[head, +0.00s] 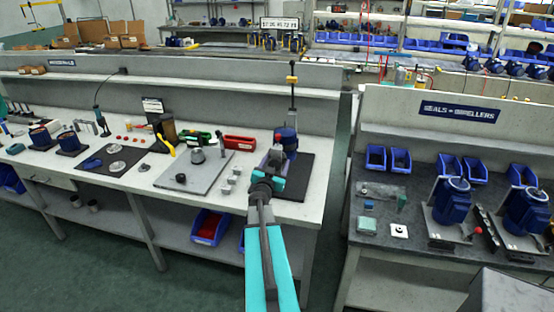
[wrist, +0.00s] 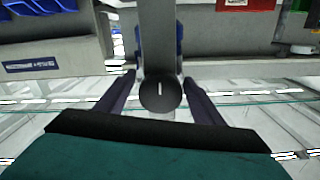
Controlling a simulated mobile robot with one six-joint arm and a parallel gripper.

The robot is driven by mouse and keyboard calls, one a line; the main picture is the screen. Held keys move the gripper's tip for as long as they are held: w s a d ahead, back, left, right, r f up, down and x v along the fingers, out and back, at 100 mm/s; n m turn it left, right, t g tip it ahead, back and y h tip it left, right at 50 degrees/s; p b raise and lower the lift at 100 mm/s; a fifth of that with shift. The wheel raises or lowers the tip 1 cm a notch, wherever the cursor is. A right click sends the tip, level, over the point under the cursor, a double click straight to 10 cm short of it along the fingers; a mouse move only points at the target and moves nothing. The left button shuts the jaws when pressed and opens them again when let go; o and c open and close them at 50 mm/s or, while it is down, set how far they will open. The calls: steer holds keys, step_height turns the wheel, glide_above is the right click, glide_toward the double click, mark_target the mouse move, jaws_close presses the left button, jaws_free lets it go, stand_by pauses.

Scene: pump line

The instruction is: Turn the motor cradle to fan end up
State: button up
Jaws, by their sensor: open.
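The motor cradle stands at the right end of the left bench, on a black mat (head: 318,172). Its blue motor (head: 287,137) shows behind my gripper, and my arm hides much of the cradle. My gripper (head: 272,163) is open in front of it. In the wrist view my two dark fingers (wrist: 160,82) lie on either side of a round black knob (wrist: 160,97) with a white mark, in front of a grey upright bar (wrist: 156,40). Gaps show between knob and fingers. Blue parts show at both sides of the bar. Which end of the motor is up is unclear.
A grey post (head: 292,105) with a yellow part rises behind the motor. Left of it are a grey plate (head: 190,172) with parts and a red bin (head: 239,142). The right bench holds blue motors (head: 452,200) in stands. A floor gap separates the benches.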

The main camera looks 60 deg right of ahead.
steer(key=shift+p+x, duration=0.3)
steer(key=shift+x, duration=0.95)
